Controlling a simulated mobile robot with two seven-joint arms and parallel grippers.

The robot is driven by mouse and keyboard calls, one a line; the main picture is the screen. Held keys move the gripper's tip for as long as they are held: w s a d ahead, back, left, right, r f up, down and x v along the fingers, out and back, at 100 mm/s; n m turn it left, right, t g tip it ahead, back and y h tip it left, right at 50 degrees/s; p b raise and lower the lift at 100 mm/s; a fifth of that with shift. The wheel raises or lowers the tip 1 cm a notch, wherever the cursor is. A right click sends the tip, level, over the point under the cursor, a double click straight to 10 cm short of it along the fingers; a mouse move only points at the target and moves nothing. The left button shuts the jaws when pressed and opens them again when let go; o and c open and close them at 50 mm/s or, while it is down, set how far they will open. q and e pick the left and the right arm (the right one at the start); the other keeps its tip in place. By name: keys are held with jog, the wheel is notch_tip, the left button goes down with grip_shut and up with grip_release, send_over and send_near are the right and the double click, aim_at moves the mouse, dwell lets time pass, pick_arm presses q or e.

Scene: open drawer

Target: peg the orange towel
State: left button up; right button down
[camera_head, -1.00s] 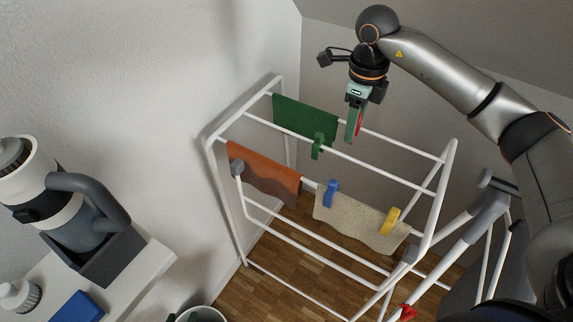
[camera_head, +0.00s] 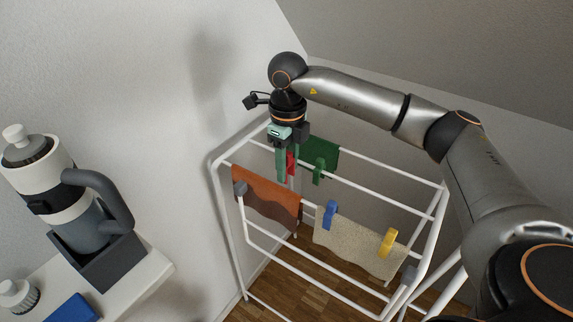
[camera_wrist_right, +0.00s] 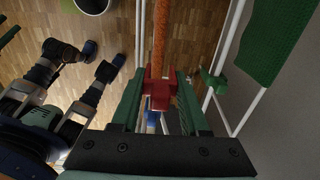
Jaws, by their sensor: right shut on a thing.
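The orange towel (camera_head: 265,197) hangs over a rail of the white drying rack, at its left side. My right gripper (camera_head: 286,176) is above the towel's rail, pointing down, shut on a red peg (camera_head: 291,163). In the right wrist view the red peg (camera_wrist_right: 160,88) sits between the green fingers, in line with the towel's thin top edge (camera_wrist_right: 160,40). I cannot tell whether the peg touches the towel. My left gripper cannot be made out in these views.
On the rack (camera_head: 383,174) hang a green towel (camera_head: 322,152) with a green peg (camera_head: 318,172) and a beige towel (camera_head: 352,243) with a blue peg (camera_head: 330,214) and a yellow peg (camera_head: 388,241). A wall is close behind. A white shelf (camera_head: 147,277) stands at left.

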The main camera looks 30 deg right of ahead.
aim_at(286, 190)
jog(key=shift+a, duration=0.2)
pick_arm(q)
jog(key=shift+a, duration=0.1)
jog(key=shift+r, duration=0.2)
pick_arm(e)
jog(key=shift+f, duration=0.15)
jog(key=shift+f+b, duration=0.65)
jog(key=shift+f, duration=0.25)
jog(key=shift+f+b, duration=0.55)
jog(key=shift+f, duration=0.35)
jog(key=shift+f+b, duration=0.75)
jog(key=shift+f, duration=0.4)
jog(key=shift+f+b, duration=0.3)
jog(key=shift+f, duration=0.2)
pick_arm(q)
jog(key=shift+h, duration=0.4)
jog(key=d+f, duration=0.1)
jog(key=w+d+f, duration=0.1)
jog(key=shift+d+f, duration=0.4)
pick_arm(e)
jog(key=shift+f, duration=0.25)
